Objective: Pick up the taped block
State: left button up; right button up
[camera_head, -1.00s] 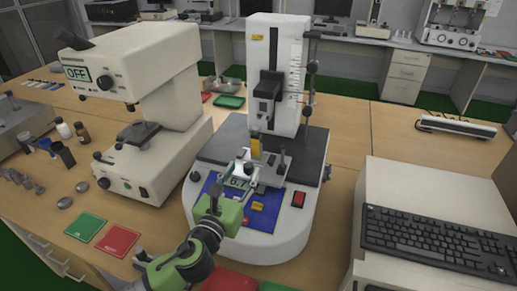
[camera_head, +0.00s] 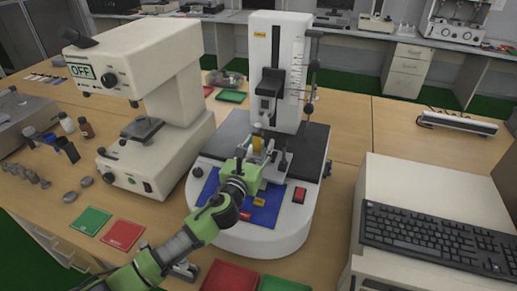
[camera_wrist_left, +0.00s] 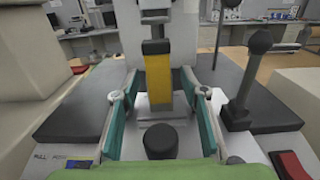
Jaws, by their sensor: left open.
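The taped block (camera_wrist_left: 158,78), yellow with a dark band at its upper end, stands upright at the middle of the white testing machine (camera_head: 275,75). In the head view the block (camera_head: 257,144) shows as a small yellow patch, partly hidden by my gripper. My left gripper (camera_head: 259,152) is over the front of the machine, at the block. In the wrist view the teal fingers of the left gripper (camera_wrist_left: 159,97) are apart, one on each side of the block, with visible gaps. They are empty. My right gripper is not in view.
A black knob (camera_wrist_left: 160,140) stands between the fingers, in front of the block. A microscope-like instrument (camera_head: 135,75) stands left of the machine, and a keyboard (camera_head: 435,240) lies at the right.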

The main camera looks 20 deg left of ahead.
pick_arm(q)
grip_shut()
jog(key=shift+r, duration=0.1)
